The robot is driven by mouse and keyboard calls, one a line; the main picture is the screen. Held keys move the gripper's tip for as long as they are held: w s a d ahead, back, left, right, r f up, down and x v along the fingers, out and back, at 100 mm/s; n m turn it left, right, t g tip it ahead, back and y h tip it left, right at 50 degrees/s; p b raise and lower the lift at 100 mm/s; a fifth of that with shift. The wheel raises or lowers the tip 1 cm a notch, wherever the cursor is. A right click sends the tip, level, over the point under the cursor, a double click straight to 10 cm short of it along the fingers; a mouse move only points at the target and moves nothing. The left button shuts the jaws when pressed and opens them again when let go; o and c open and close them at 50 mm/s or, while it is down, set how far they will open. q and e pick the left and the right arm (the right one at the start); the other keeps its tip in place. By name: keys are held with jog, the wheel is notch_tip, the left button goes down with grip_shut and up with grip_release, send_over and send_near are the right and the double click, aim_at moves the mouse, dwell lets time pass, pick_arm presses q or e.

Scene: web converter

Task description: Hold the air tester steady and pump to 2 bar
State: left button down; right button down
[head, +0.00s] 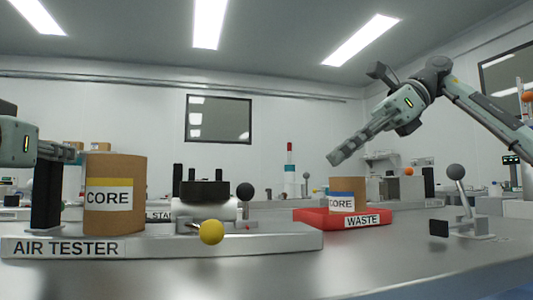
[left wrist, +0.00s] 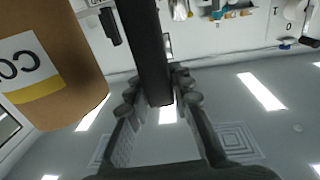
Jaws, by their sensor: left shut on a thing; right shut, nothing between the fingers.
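The air tester (head: 200,244) is a long grey base with a label on the metal table. On it stand a brown core (head: 115,215), a black post (head: 46,200), and a white cylinder with black fittings (head: 205,208). A yellow ball knob (head: 211,232) sits at the cylinder's front. My left gripper (head: 68,152) is shut on the black post near its top. The left wrist view shows the post (left wrist: 147,45) between the fingers (left wrist: 155,105), beside the core. My right gripper (head: 336,158) is shut and empty, raised above the waste tray. No pressure reading is legible.
A red waste tray (head: 310,215) holds another core (head: 343,202) to the right of the tester. A lever with a grey ball (head: 456,172) stands at the right. The front table surface (head: 350,265) is clear.

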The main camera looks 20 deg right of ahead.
aim_at(252, 187)
dwell(0.4)
jog(key=c, duration=1.9)
grip_release()
jog(key=shift+o, duration=1)
jog(key=shift+f+m, duration=0.1)
jog(key=shift+m, duration=0.5)
jog(key=o, duration=0.5)
jog(key=m, duration=0.3)
jog(key=shift+w+a+f+m, duration=0.1)
jog(key=shift+w+a+m, duration=0.05)
jog(key=shift+a+m, duration=0.2)
jog(key=w+a+f+m+y, duration=0.1)
jog(key=a+m, duration=0.3)
jog(key=m, duration=0.6)
jog(key=w+a+f+m+y, duration=0.1)
jog(key=a+m, duration=0.4)
jog(key=m, duration=0.6)
jog(key=w+a+f+m+y, duration=0.1)
jog(key=a+m, duration=0.4)
jog(key=m, duration=0.6)
jog(key=shift+w+f+m, duration=0.15)
jog(key=shift+w+f, duration=0.1)
jog(key=shift+f, duration=0.4)
jog(key=shift+w+f+m, duration=0.1)
jog(key=shift+w+f, duration=0.1)
jog(key=shift+f, duration=0.4)
